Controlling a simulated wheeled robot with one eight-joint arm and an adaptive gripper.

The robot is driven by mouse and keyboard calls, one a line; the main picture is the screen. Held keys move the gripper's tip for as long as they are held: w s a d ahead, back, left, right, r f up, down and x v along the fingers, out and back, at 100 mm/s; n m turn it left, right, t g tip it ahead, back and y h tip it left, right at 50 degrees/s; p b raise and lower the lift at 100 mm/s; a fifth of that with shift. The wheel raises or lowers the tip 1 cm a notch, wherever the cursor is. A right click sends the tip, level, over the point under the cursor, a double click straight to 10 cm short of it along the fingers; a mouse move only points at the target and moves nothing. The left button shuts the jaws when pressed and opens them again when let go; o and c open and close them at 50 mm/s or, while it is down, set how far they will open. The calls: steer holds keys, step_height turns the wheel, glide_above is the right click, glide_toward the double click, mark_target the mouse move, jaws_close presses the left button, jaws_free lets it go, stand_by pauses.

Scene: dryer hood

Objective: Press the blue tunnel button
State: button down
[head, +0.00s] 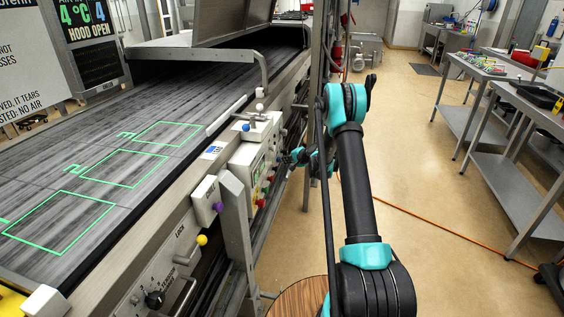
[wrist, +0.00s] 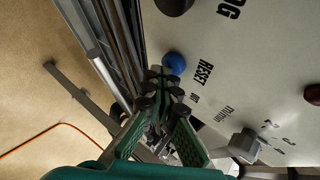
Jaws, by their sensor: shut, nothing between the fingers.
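A blue round button (head: 246,127) sits on a white box on the conveyor's side rail in the head view. In the wrist view a blue button (wrist: 174,62) stands on a pale panel beside the printed word RESET. I cannot tell whether the two are the same button, and I read no tunnel label by either. My gripper (wrist: 160,76) is shut and empty, its tips close to the blue button in the wrist view. Contact cannot be made out. In the head view my gripper (head: 292,157) is beside the control panel, small and partly hidden by my arm.
The control panel (head: 252,166) carries red, yellow and green controls. A purple knob (head: 218,207) and a yellow knob (head: 202,240) are nearer. In the wrist view a black knob (wrist: 172,4), a dark red knob (wrist: 313,94) and a grey knob (wrist: 245,143) surround the area.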

stand_by(0.4)
steer(key=shift+s+d, duration=0.2)
steer(key=shift+d, duration=0.35)
steer(key=shift+s+d, duration=0.15)
steer(key=shift+d, duration=0.35)
steer(key=shift+s+d, duration=0.25)
steer(key=shift+d, duration=0.55)
steer(key=shift+s+d, duration=0.3)
steer(key=shift+d, duration=0.5)
steer(key=shift+s+d, duration=0.25)
steer(key=shift+d, duration=0.55)
